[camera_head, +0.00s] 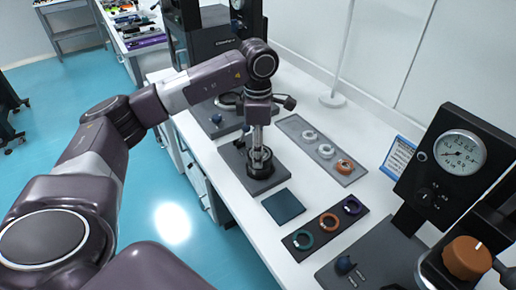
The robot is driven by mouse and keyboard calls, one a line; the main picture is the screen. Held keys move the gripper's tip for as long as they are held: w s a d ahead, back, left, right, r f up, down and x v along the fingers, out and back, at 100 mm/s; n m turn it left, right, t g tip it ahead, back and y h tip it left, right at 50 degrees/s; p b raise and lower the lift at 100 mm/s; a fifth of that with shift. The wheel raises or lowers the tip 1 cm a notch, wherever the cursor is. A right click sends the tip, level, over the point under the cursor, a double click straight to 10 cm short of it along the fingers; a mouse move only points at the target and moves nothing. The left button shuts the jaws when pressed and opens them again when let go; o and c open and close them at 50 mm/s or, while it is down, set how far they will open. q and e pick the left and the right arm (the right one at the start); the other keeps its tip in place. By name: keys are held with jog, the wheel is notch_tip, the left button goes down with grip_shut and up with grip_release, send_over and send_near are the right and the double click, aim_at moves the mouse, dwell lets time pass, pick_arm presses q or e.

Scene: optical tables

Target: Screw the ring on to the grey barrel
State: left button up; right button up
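My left arm reaches in from the left, and its gripper (258,140) points straight down over a dark round mount (261,168) on a dark square base plate. A light grey upright part, likely the grey barrel (257,156), shows in the mount at the fingertips. The fingers and barrel overlap, so I cannot tell whether a ring is held or whether the fingers are closed. A black tray holds a teal ring (294,240), an orange ring (320,224) and a purple ring (345,208). My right gripper is out of view.
A grey tray (293,125) holds two whitish rings (309,135) and an orange ring-like part (344,167). A dark teal square pad (284,207) lies in front of the mount. A gauge instrument (459,152) stands at right, another device (212,45) behind. White table shows between them.

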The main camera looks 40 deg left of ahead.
pick_arm(q)
jog(key=shift+c, duration=1.2)
jog(key=shift+f+m, duration=0.1)
jog(key=shift+m, duration=0.6)
jog(key=o, duration=1.5)
notch_tip(320, 180, up, 12)
jog(key=shift+r, duration=0.1)
